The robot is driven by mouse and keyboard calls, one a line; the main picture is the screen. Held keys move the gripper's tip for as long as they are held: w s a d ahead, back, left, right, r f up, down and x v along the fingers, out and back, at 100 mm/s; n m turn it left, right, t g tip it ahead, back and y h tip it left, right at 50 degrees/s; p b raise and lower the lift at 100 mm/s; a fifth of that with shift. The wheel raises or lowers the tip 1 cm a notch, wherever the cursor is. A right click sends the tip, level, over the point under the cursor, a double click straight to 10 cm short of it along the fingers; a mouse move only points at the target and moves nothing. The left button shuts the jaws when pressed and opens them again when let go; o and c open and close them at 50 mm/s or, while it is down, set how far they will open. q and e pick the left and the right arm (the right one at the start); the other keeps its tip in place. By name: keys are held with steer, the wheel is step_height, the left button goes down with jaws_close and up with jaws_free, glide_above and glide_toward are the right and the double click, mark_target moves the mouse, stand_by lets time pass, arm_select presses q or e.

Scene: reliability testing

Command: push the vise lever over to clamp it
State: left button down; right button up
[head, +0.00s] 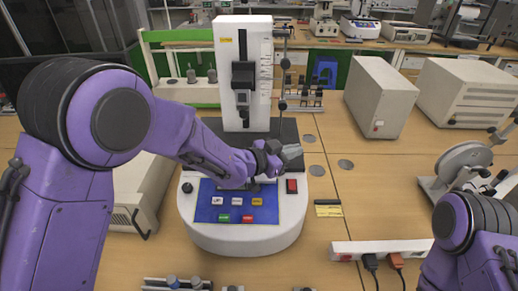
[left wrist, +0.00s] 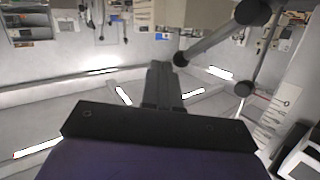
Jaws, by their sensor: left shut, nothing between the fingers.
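The testing machine (head: 242,60) has a white upright column and a rounded base with a blue button panel (head: 210,211). A thin rod with dark ball ends, which looks like the vise lever (head: 283,84), stands upright just right of the column. In the left wrist view, grey rods with black balls (left wrist: 218,36) pass close to the right of the fingers. My left gripper (head: 293,152) is shut and empty, in front of the column and below the rod in the picture. Its fingers also show in the left wrist view (left wrist: 161,85). Contact with the rod cannot be told. The vise jaws are not clearly visible.
A red switch (head: 291,186) sits on the base near my left gripper. A white power strip (head: 380,249) with plugs lies at the front right. Beige boxes (head: 379,97) stand at the back right. Table between the machine and the right-hand instrument (head: 463,165) is mostly clear.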

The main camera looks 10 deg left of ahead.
arm_select(q)
steer(key=shift+d+f, duration=0.1)
steer(key=s+r+p, duration=0.1)
steer(key=s+r, duration=0.6)
steer(key=r, duration=0.4)
steer(key=shift+s+r, duration=0.3)
steer(key=shift+s, duration=0.1)
steer(key=shift+w, duration=0.1)
